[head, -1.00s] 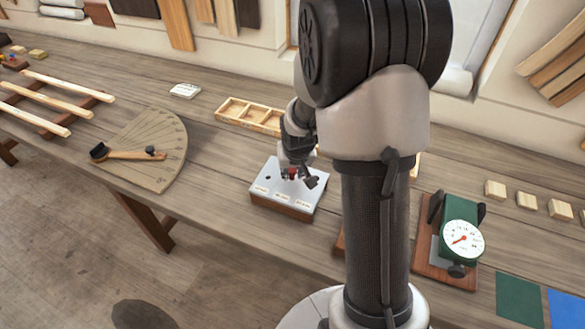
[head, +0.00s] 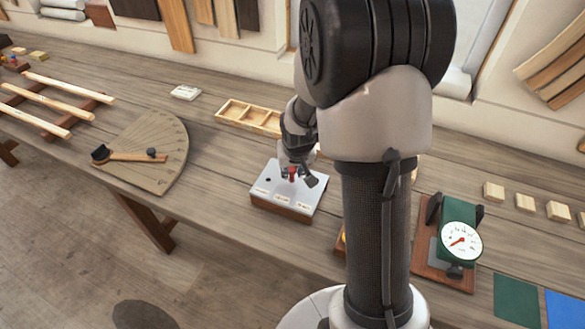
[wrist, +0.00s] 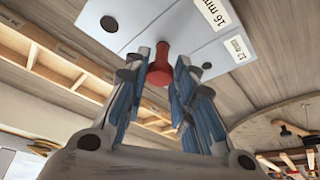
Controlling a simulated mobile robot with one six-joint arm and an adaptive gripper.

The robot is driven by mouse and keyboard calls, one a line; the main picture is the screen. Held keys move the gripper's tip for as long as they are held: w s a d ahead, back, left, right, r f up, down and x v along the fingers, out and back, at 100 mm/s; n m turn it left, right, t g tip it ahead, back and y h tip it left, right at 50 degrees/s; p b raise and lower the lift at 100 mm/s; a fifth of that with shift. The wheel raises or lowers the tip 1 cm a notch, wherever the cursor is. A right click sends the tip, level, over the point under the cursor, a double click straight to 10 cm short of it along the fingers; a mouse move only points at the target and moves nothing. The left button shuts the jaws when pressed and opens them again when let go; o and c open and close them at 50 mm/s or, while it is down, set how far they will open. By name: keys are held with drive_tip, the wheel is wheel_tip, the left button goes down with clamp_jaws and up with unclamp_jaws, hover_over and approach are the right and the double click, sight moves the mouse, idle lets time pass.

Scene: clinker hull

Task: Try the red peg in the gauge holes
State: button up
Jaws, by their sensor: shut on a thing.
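The red peg (head: 292,172) is upright over the middle of the gauge block's top, and it also shows in the wrist view (wrist: 160,66). My gripper (head: 297,176) is shut on it, with a finger on each side in the wrist view (wrist: 161,72). The gauge block (head: 281,208) has a grey metal top on a brown wooden base, with several white labels along its front. One open hole shows left of the peg. The wrist view shows labels reading 16 mm and 12 mm. I cannot tell whether the peg's lower end is inside a hole.
A divided wooden tray (head: 249,116) lies behind the block. A wooden protractor board (head: 150,140) is to the left. A green dial gauge (head: 460,240) stands to the right, with small wooden blocks (head: 525,202) beyond it. Bare bench lies between the board and the block.

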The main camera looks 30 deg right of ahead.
drive_tip(key=shift+r+p, duration=1.15)
drive_tip(key=shift+r, duration=0.65)
